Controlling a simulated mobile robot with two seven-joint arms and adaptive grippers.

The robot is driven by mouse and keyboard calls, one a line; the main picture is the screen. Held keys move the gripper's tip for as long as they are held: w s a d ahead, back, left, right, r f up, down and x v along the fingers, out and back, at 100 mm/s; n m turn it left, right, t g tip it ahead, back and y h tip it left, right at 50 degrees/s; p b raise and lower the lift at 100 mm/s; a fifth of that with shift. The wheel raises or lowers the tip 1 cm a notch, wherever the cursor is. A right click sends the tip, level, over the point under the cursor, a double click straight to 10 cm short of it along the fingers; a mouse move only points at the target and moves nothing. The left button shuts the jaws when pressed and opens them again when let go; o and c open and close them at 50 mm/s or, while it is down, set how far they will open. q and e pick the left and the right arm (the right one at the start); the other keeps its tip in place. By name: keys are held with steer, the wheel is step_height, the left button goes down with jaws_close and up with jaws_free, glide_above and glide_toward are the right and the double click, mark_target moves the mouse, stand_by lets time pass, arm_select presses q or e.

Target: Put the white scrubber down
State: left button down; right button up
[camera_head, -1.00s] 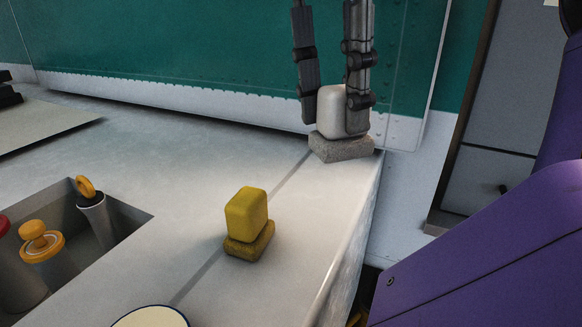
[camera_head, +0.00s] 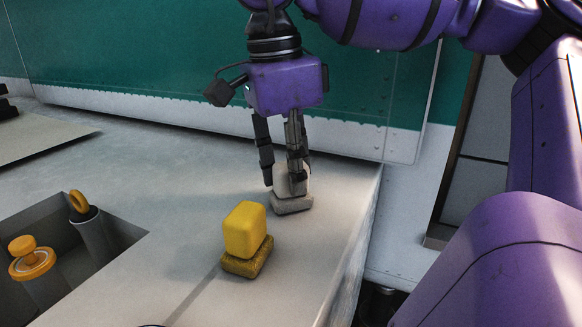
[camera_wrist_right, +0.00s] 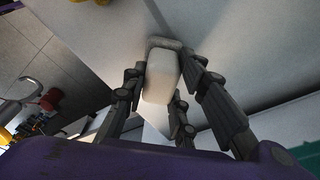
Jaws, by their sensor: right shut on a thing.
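The white scrubber (camera_head: 292,204) has a pale block on a grey, rough base. It is upright at the far right part of the pale worktop (camera_head: 190,180), behind the yellow scrubber. My right gripper (camera_head: 283,183) points down and is shut on its white block. In the right wrist view the white scrubber (camera_wrist_right: 160,78) sits between the dark fingers, with the grey base at its far end. Its base is at or very near the worktop; I cannot tell whether it touches. My left gripper is not in view.
A yellow scrubber (camera_head: 244,229) stands in front of the white one, a little left. A recess at the left holds grey cylinders with orange tops (camera_head: 31,258). A green and white wall (camera_head: 160,60) rises behind. The worktop's right edge is close by.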

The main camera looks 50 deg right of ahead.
mark_target(281, 166)
steer(key=shift+f, duration=0.1)
steer(key=o, duration=1)
steer(key=shift+o, duration=0.2)
step_height(281, 166, up, 12)
steer(key=a, duration=0.1)
steer(key=shift+w+a, duration=0.15)
steer(key=shift+w, duration=0.2)
